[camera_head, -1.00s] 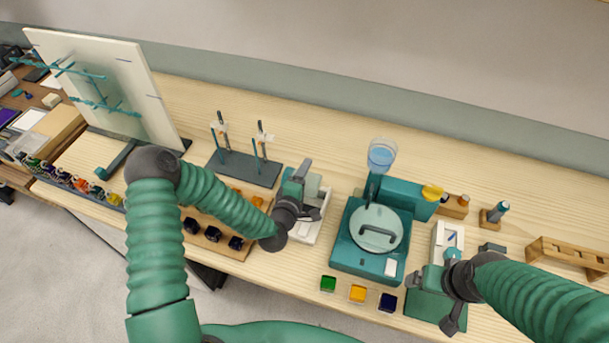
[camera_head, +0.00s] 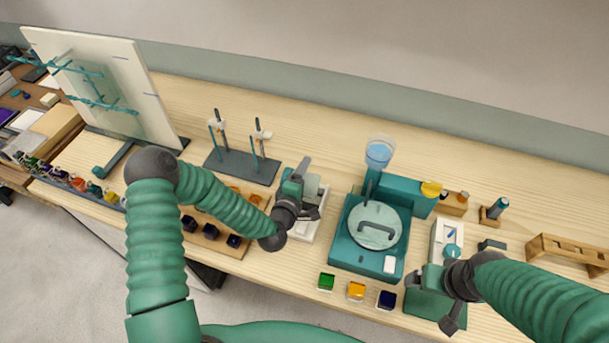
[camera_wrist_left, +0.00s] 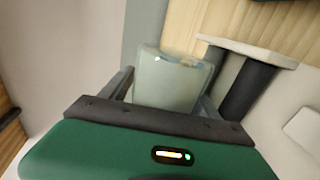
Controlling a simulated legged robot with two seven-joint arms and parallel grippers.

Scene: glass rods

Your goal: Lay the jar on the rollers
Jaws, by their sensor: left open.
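The jar (camera_wrist_left: 170,82) is a pale green, see-through vessel in the left wrist view. It sits between the two fingers of my left gripper (camera_head: 306,188), which is open around it. A dark roller (camera_wrist_left: 249,90) with a white end plate lies close to the jar's right. I cannot tell whether the jar touches the rollers. In the head view the white roller stand (camera_head: 304,230) is partly hidden under my left gripper, and the jar is mostly hidden there. My right gripper (camera_head: 432,298) appears open and empty, over a green device at the lower right.
A teal machine (camera_head: 340,256) with a round lid stands right of the roller stand. Small colour pots (camera_head: 356,291) line the front edge. A dark stand with clamps (camera_head: 240,168) is behind left, and a wooden rack (camera_head: 560,252) is far right. Bare bench lies behind.

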